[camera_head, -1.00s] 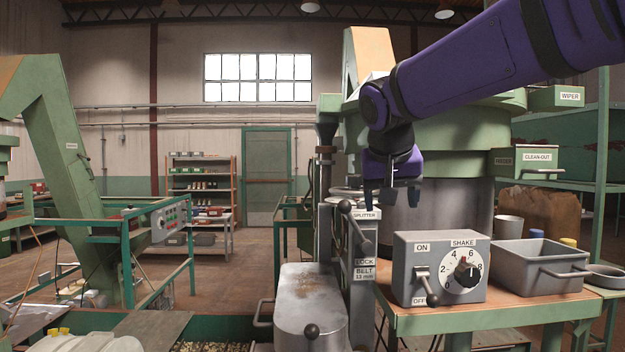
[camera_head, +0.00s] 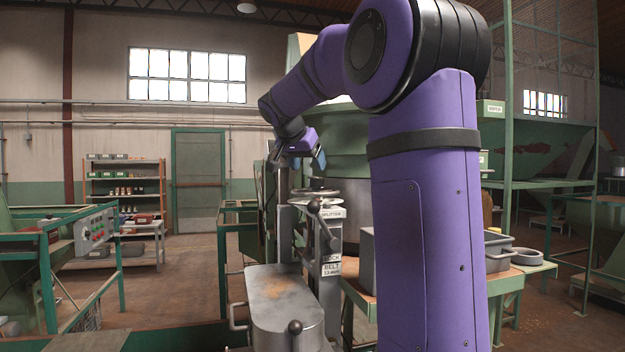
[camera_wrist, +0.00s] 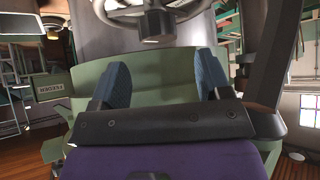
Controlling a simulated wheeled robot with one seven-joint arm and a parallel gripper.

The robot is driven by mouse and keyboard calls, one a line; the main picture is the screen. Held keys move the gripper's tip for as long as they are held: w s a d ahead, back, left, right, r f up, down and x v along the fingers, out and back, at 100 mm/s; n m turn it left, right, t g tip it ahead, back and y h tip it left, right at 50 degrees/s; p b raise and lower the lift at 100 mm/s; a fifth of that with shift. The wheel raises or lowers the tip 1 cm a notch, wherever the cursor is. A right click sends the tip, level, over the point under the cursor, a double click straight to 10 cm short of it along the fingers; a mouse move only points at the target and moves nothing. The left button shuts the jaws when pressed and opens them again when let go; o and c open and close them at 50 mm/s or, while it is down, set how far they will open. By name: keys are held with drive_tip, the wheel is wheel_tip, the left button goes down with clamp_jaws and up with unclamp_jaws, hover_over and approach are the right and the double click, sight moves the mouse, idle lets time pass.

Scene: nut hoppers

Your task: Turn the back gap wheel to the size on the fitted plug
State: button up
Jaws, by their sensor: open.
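My gripper (camera_head: 301,158) hangs at the end of my purple arm, above and a little left of the splitter. Its two blue-padded fingers are apart with nothing between them, as the wrist view (camera_wrist: 162,78) shows. A metal handwheel (camera_head: 315,194) lies flat on top of the splitter, below my gripper. A spoked wheel with a dark knob (camera_wrist: 155,22) shows at the top edge of the wrist view, beyond the fingertips and apart from them. I cannot tell which wheel is the back gap wheel. No fitted plug or size on one can be made out.
The splitter post bears labels, including a belt plate (camera_head: 331,270) reading 13 mm. A lever with a dark ball (camera_head: 314,206) stands close to the wheel. A grey rounded housing (camera_head: 283,300) is in front. My arm hides much of the bench (camera_head: 355,292).

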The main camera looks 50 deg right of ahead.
sight(316, 186)
drive_tip(key=x, duration=0.6)
drive_tip(key=shift+d+f, duration=0.15)
drive_tip(key=shift+d, duration=0.05)
drive_tip(key=c, duration=0.9)
